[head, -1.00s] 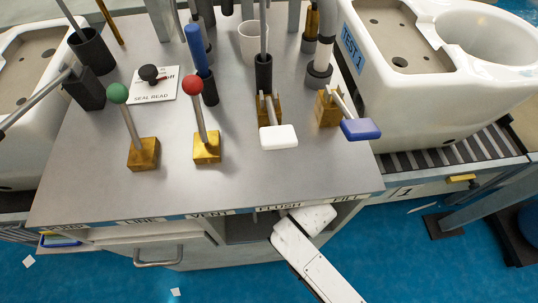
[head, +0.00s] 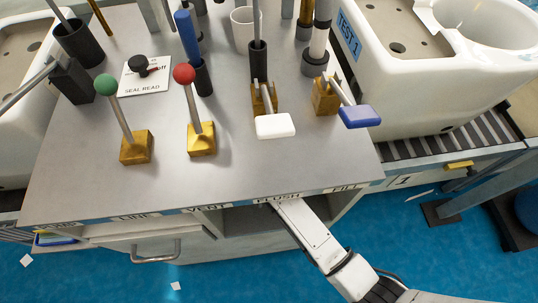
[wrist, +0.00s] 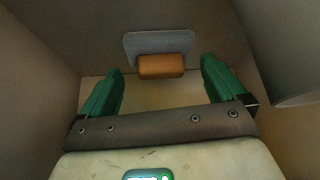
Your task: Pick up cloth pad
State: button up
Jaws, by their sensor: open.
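In the wrist view, a flat grey-blue piece with rounded corners (wrist: 160,45) sits at the back of a compartment. An orange-brown block (wrist: 161,66) lies against its lower part. I cannot tell which of these is the cloth pad, or whether they are one thing. My gripper (wrist: 162,72) is open, with its two green fingers spread to either side of the block. Nothing is held between them. In the head view, my gripper is hidden inside the cabinet's front opening, and only my white arm shows entering it.
The compartment's walls (wrist: 40,60) rise close on both sides of my gripper. The grey console top (head: 180,180) lies above the opening, with several levers on it. A drawer handle (head: 156,252) sticks out on the left. A toilet (head: 415,70) stands on the conveyor at right.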

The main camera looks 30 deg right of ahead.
jog(key=shift+w+d, duration=0.1)
jog(key=shift+w, duration=0.7)
jog(key=shift+w+f, duration=0.3)
jog(key=shift+f, duration=0.25)
jog(key=c, duration=1.2)
jog(key=shift+o, duration=0.2)
jog(key=shift+r, duration=0.25)
jog(key=shift+r+p, duration=0.4)
jog(key=shift+r, duration=0.15)
